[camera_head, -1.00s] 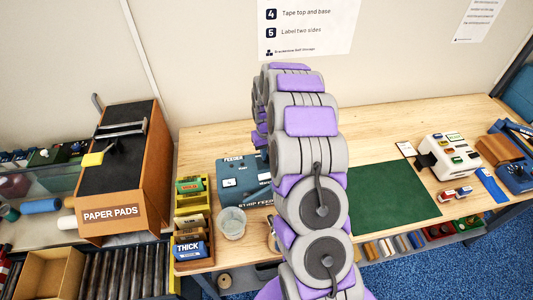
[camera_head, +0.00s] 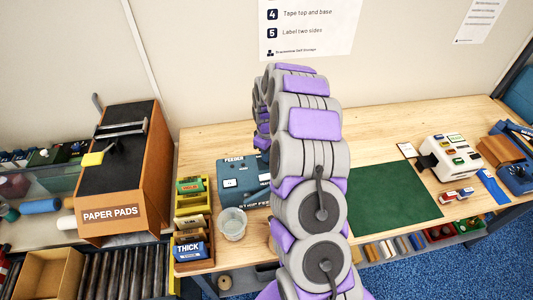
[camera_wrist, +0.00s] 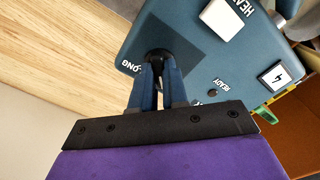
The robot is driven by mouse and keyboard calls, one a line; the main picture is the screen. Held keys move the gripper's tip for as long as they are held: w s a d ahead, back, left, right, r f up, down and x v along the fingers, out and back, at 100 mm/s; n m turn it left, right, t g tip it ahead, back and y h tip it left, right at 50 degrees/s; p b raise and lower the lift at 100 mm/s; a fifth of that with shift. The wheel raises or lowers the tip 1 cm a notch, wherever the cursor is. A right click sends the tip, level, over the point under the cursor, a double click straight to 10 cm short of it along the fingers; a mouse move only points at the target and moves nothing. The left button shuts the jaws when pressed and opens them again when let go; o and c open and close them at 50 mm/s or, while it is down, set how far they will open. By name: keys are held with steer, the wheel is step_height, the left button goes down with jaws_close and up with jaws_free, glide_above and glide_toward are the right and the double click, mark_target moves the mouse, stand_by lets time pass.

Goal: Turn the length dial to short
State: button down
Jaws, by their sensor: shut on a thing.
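The blue feeder machine (camera_head: 238,178) stands on the wooden bench, partly behind my arm in the head view. Its panel (camera_wrist: 200,50) fills the middle of the wrist view, upside down. The small black length dial (camera_wrist: 157,54) sits near the panel's left edge, beside a partly covered label that reads like LONG (camera_wrist: 130,66). My gripper (camera_wrist: 160,68) is shut on the dial, its two blue-grey fingers on either side of it. The fingers hide much of the dial, so its pointer direction cannot be told. My gripper is hidden behind my arm in the head view.
The panel also has a white square button (camera_wrist: 222,18) and a lightning-bolt button (camera_wrist: 275,75). A clear cup (camera_head: 232,223) and yellow bins (camera_head: 193,195) stand near the feeder. A green mat (camera_head: 395,197) lies bare to the right. A paper pads box (camera_head: 120,170) stands left.

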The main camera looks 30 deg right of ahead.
steer(key=shift+s+f, duration=0.1)
steer(key=shift+s, duration=0.05)
steer(key=c, duration=1.1)
jaws_free()
steer(key=shift+d, duration=0.15)
steer(key=shift+c, duration=0.2)
step_height(320, 180, up, 17)
steer(key=shift+r, duration=0.2)
steer(key=s+a+r+m+b, duration=0.1)
steer(key=s+a+b, duration=0.2)
steer(key=s+a, duration=0.45)
steer(key=s+a+r+m+b, duration=0.1)
steer(key=s+a+b, duration=0.3)
steer(key=s, duration=0.6)
steer(key=s+a+f+m+b, duration=0.1)
steer(key=s+f, duration=0.1)
steer(key=s, duration=0.5)
steer(key=s+a+f+m+g+b, duration=0.1)
steer(key=s+a+f, duration=0.1)
steer(key=s, duration=0.6)
steer(key=s+a+f+m+b, duration=0.1)
steer(key=s+f, duration=0.2)
steer(key=s, duration=0.4)
steer(key=shift+s+a+f+m+g, duration=0.25)
steer(key=shift+a+f+m+g, duration=0.05)
steer(key=shift+a+m+g, duration=0.1)
